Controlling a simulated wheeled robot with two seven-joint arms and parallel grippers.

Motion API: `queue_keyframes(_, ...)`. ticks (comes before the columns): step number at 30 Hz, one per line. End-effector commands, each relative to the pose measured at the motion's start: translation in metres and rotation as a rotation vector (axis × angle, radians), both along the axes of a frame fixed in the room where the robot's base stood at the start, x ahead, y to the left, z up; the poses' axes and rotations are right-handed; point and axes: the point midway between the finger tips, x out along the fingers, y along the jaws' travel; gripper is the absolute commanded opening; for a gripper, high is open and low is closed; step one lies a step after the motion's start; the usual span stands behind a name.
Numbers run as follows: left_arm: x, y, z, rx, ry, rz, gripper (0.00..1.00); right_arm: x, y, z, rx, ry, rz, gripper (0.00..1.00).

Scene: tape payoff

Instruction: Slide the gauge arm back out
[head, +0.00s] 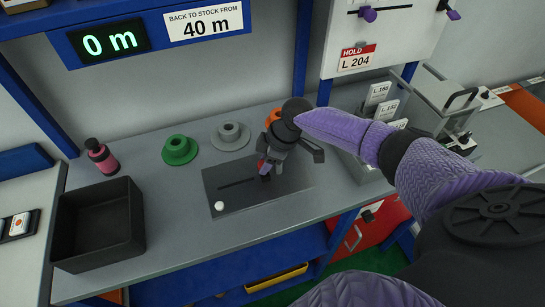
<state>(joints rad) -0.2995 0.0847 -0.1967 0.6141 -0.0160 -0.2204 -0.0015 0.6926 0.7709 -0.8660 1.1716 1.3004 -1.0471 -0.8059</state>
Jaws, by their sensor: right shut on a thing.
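A dark grey plate (235,203) lies on the bench, with a thin slot running along it and a small white knob (219,206) near its left front corner. My right gripper (265,170) is over the right part of the plate, near the right end of the slot. It points down and is shut on what seems to be the gauge arm, which the fingers mostly hide. My left gripper is out of view.
A green flanged spool (179,150) and a grey one (230,136) stand behind the plate. An orange piece (273,117) is partly hidden behind my gripper. A black open bin (100,215) and a pink bottle (101,156) are at left. A display (109,42) reads 0 m.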

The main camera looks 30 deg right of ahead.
Motion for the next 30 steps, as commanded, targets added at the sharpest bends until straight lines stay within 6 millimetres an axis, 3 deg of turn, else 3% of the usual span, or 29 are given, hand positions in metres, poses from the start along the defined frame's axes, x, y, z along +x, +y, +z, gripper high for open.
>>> queue_keyframes(6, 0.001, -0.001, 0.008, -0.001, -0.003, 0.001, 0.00, 0.013, 0.061, 0.001, 0.008, -0.001, 0.007, 0.00)
queue_keyframes(10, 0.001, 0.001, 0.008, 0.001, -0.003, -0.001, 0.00, 0.020, 0.085, 0.000, 0.006, 0.000, 0.006, 0.00)
queue_keyframes(15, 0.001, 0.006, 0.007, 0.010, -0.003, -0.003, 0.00, 0.023, 0.098, 0.000, 0.004, -0.001, 0.003, 0.00)
queue_keyframes(23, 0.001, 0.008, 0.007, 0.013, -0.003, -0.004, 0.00, 0.023, 0.099, 0.001, 0.007, -0.002, 0.004, 0.00)
queue_keyframes(24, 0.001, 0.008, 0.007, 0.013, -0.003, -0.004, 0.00, 0.023, 0.100, 0.001, 0.008, -0.001, 0.005, 0.48)
queue_keyframes(28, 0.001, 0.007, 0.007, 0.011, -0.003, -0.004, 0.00, 0.023, 0.099, 0.001, 0.007, -0.001, 0.005, 0.75)
queue_keyframes(30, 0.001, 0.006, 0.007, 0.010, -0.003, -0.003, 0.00, 0.023, 0.099, 0.000, 0.006, -0.001, 0.003, 0.78)
